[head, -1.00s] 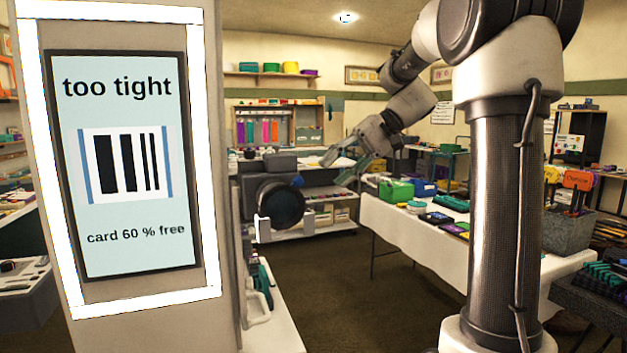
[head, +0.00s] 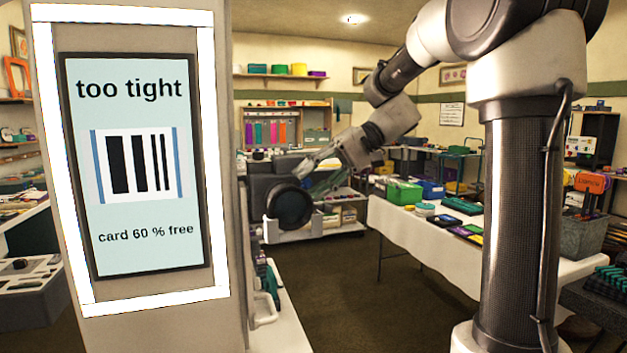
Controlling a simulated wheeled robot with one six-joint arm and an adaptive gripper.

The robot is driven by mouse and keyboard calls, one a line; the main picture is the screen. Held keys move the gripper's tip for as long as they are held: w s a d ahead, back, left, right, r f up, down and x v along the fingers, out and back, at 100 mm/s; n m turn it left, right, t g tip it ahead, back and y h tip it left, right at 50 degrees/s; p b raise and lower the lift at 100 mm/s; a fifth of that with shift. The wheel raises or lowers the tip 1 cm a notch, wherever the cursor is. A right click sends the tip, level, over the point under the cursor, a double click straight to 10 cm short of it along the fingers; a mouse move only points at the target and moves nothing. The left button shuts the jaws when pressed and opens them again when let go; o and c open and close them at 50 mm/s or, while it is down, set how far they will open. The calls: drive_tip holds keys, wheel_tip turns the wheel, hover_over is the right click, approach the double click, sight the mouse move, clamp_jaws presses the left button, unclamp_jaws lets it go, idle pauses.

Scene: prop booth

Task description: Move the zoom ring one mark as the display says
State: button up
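The display (head: 137,258) on the left reads "too tight" above a picture of black bars between two blue edge strips, with "card 60 % free" below. The black camera (head: 262,178) stands just right of the display's post, its round lens (head: 291,208) facing my view. The zoom ring and its marks cannot be made out on the dark barrel. My gripper (head: 308,178) is at the camera's right side, by the upper right of the lens. Its two fingers look spread, with nothing seen between them. Whether they touch the lens barrel cannot be told.
A white-covered table (head: 420,230) with a green box (head: 404,192) and several small items stands to the right. A grey bin (head: 585,238) is at the far right. A white ledge (head: 290,325) runs below the camera. The dark floor between is clear.

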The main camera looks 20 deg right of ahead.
clamp_jaws()
drive_tip(key=shift+d+f+y, duration=0.25)
drive_tip(key=shift+f+y, duration=0.2)
drive_tip(key=shift+y, duration=0.25)
unclamp_jaws()
drive_tip(key=v, duration=1.2)
